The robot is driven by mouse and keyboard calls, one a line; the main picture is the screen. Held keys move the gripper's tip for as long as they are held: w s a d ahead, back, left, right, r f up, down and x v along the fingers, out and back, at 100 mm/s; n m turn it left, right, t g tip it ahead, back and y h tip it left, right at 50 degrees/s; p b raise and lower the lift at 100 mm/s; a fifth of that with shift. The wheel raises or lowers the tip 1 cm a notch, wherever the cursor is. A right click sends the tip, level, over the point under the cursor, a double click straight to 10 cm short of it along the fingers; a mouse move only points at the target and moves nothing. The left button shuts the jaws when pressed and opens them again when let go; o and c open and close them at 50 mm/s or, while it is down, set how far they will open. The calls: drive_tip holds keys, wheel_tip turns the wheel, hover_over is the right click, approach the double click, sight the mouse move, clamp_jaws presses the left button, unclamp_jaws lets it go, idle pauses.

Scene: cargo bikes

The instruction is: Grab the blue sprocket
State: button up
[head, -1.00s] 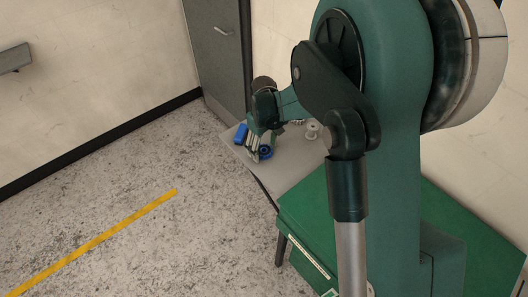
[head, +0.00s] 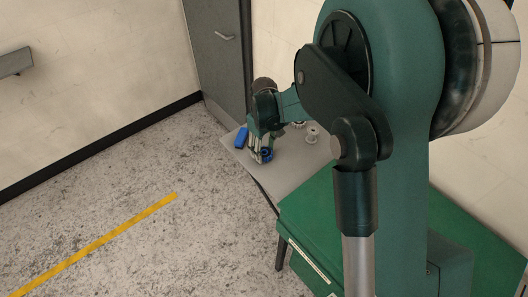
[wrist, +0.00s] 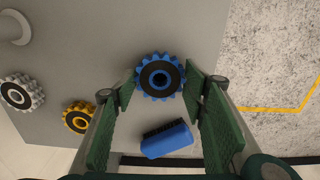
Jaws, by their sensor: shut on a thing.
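The blue sprocket (wrist: 160,77) has a black ring around its hub. In the wrist view it sits between the fingertips of my gripper (wrist: 160,86), which are shut on it from the left and right. In the head view my gripper (head: 259,154) is low at the grey table, with the blue sprocket (head: 266,154) at its fingertips, partly covered by a finger. I cannot tell whether the sprocket still touches the table.
The grey table (head: 290,165) also bears a blue brush (wrist: 167,139), a yellow sprocket (wrist: 79,118), a grey-white sprocket (wrist: 21,92) and a white spool (head: 312,134). The table's edge runs close to the right of the gripper in the wrist view. A green table (head: 310,225) stands nearer.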

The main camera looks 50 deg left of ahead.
sight(264, 152)
wheel_tip(264, 152, up, 9)
idle(0.5)
